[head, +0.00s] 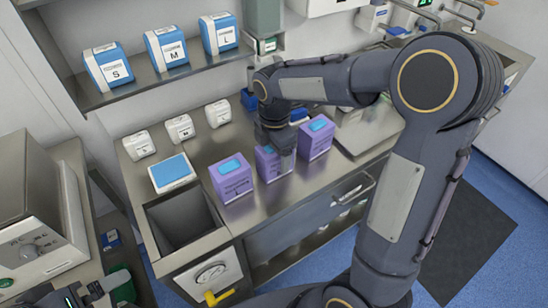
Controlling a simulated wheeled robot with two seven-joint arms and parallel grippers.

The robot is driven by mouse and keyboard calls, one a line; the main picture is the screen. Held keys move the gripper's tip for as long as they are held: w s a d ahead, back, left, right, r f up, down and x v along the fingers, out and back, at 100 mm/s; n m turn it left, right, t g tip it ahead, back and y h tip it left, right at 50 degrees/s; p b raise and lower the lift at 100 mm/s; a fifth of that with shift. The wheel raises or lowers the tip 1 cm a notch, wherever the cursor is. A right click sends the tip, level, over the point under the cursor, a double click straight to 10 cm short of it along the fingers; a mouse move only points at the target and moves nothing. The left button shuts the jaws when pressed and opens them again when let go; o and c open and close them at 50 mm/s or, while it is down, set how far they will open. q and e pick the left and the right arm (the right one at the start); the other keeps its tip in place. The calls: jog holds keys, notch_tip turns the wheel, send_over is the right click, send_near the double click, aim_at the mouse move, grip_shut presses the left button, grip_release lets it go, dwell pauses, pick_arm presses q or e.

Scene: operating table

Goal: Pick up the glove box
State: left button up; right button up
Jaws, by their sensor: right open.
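Three purple glove boxes with blue tops stand in a row on the steel counter (285,205) in the head view: a left glove box (233,183), a middle glove box (272,167) and a right glove box (316,141). My right gripper (280,150) points down at the middle box, with its jaws open. It covers the top and right part of that box. I cannot tell whether the fingers touch it.
Blue-and-white boxes marked S (109,68), M (167,49) and L (219,34) stand on the shelf above. Small white boxes (180,129) line the counter's back. A blue-topped white box (172,172) and an open steel bin (190,221) are at left.

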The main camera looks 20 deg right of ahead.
jog(key=shift+f, duration=0.5)
jog(key=c, duration=1.1)
jog(key=shift+r, duration=0.15)
